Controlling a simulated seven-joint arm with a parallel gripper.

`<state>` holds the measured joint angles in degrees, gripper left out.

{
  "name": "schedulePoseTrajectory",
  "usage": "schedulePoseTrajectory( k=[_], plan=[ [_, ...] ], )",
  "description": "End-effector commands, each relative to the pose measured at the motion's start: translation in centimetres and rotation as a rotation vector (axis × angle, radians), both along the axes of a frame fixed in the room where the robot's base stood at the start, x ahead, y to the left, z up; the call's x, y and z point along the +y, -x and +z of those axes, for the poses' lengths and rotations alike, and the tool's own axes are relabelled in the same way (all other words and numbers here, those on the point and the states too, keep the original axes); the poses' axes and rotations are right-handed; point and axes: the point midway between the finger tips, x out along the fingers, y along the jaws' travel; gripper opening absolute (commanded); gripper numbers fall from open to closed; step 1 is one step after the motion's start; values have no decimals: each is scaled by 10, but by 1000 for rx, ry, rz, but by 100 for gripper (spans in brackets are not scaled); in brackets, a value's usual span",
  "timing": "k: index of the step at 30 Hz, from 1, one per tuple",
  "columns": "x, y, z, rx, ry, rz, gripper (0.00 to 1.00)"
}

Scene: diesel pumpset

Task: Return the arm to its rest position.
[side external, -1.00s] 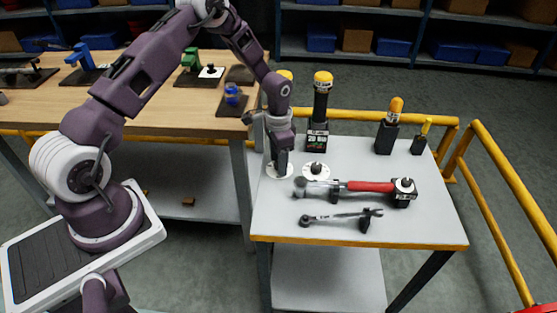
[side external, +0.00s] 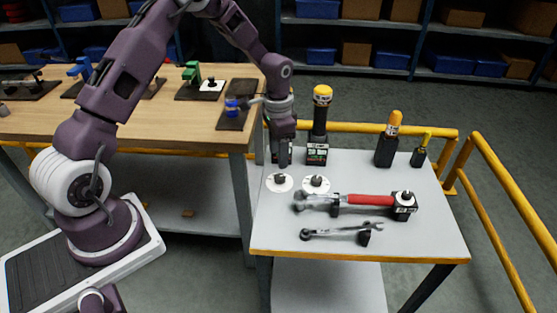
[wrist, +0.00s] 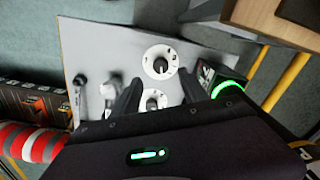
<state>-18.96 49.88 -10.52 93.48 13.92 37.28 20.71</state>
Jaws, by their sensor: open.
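My gripper (side external: 283,157) hangs over the back left of the grey tool table (side external: 400,240), above and slightly behind a white round dial plate (side external: 279,183) with a black knob. In the wrist view its two dark fingers (wrist: 158,95) are spread apart with nothing held between them. One dial plate (wrist: 160,62) shows beyond the fingers and another (wrist: 152,101) shows between them. My arm reaches up from its base at the left and bends down over the table.
A red-handled tool (side external: 365,200) and a wrench (side external: 340,231) lie on holders. Yellow-topped tools (side external: 319,125) stand along the back. Yellow rails (side external: 510,225) run behind and right. A wooden bench (side external: 150,125) with mounted fixtures stands left.

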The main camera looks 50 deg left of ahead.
Motion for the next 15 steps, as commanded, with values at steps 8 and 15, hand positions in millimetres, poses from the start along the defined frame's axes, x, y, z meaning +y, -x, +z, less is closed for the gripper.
schedulePoseTrajectory(
  k=[8, 15],
  plan=[
    [-44, 81, 187, -198, -75, 116, 52],
    [-83, 218, 260, -391, -2, 265, 52]
  ],
)
